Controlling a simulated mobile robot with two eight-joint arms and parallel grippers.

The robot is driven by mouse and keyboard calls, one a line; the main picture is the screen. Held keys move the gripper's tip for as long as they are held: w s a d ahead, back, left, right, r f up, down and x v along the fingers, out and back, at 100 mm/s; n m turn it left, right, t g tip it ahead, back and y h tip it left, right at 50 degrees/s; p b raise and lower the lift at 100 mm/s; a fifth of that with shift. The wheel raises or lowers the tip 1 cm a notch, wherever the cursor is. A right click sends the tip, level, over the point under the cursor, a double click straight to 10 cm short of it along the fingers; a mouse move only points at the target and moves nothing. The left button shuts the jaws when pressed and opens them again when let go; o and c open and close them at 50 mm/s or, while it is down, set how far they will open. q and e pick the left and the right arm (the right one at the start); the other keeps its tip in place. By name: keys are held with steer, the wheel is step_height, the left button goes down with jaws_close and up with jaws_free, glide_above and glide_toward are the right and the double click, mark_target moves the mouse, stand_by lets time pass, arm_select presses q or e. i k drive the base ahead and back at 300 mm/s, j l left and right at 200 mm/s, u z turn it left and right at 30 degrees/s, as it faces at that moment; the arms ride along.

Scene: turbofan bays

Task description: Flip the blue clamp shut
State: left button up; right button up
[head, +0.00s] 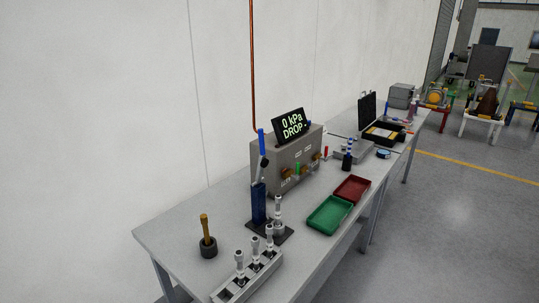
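A blue clamp stands on a dark base plate (283,238) near the middle of the grey workbench. Its blue body (258,203) is upright. Its lever, with a blue grip (261,141), points up and stands open. A silver cylindrical fitting (278,213) stands upright on the same base plate, just right of the clamp body. Neither of my grippers shows in the head view.
A grey box with a display reading "0 kPa DROP" (290,124) stands close behind the clamp. A rack (270,279) with several silver fittings is in front. A black-based brass tool (207,243) stands left. Green (328,228) and red (363,187) trays lie right.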

mark_target(264, 163)
steer(key=j+z, duration=0.2)
steer(key=z, duration=0.15)
steer(key=i+j+z, duration=0.1)
steer(key=j+z, duration=0.4)
steer(key=z, duration=0.15)
steer(key=j+z, duration=0.15)
steer(key=j, duration=0.4)
steer(key=k+j+z, duration=0.2)
steer(key=j, duration=0.85)
steer(key=i+j, duration=0.1)
steer(key=j, duration=0.4)
